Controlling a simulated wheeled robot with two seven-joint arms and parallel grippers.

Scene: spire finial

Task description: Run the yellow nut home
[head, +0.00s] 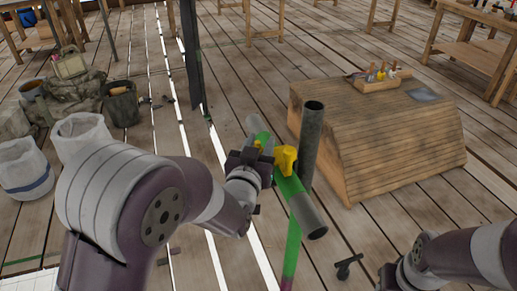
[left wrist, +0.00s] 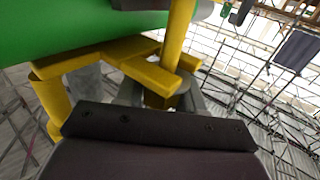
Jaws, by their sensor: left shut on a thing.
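A yellow coupler (head: 285,158) sits on a slanting tube with a green band (head: 291,187), beside an upright grey tube (head: 312,132). My left gripper (head: 258,160) is at the coupler's left side. The nut is mostly hidden in the head view. My right gripper (head: 388,277) is low at the right, its fingers not clear.
A wooden block (head: 380,140) with a small tool tray (head: 378,80) stands at right behind the tubes. A dark upright post (head: 192,55) stands behind. Bags and a bucket (head: 120,105) are at left. Bare plank floor lies around the tubes.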

